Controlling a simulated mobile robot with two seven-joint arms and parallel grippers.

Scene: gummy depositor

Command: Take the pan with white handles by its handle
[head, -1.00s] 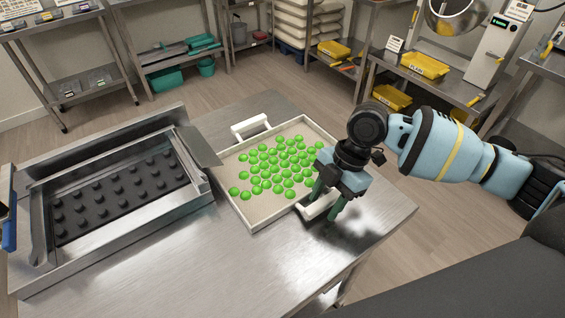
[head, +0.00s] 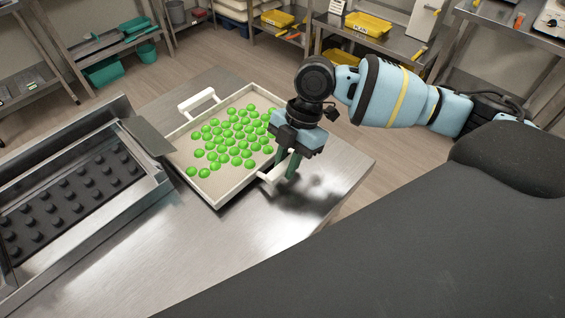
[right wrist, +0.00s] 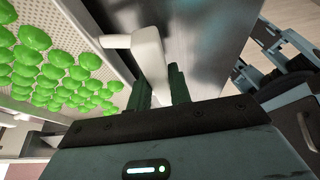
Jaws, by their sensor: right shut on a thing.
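The pan (head: 219,206) is a shallow cream tray with white handles, lying on the steel table and holding many green gummies (head: 235,135). Its far handle (head: 197,101) is free. My right gripper (head: 285,172) is shut on the near handle (head: 268,178), its green fingers on either side of it. In the right wrist view the white handle (right wrist: 149,60) runs between the two fingers (right wrist: 160,88), with gummies (right wrist: 40,68) to the left. My left gripper is not in view.
The depositor (head: 70,190), a steel frame with a black studded plate, stands left of the pan, and its metal flap (head: 150,135) reaches close to the pan's left edge. The steel table (head: 215,250) is clear in front. Shelves with yellow trays (head: 360,22) stand behind.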

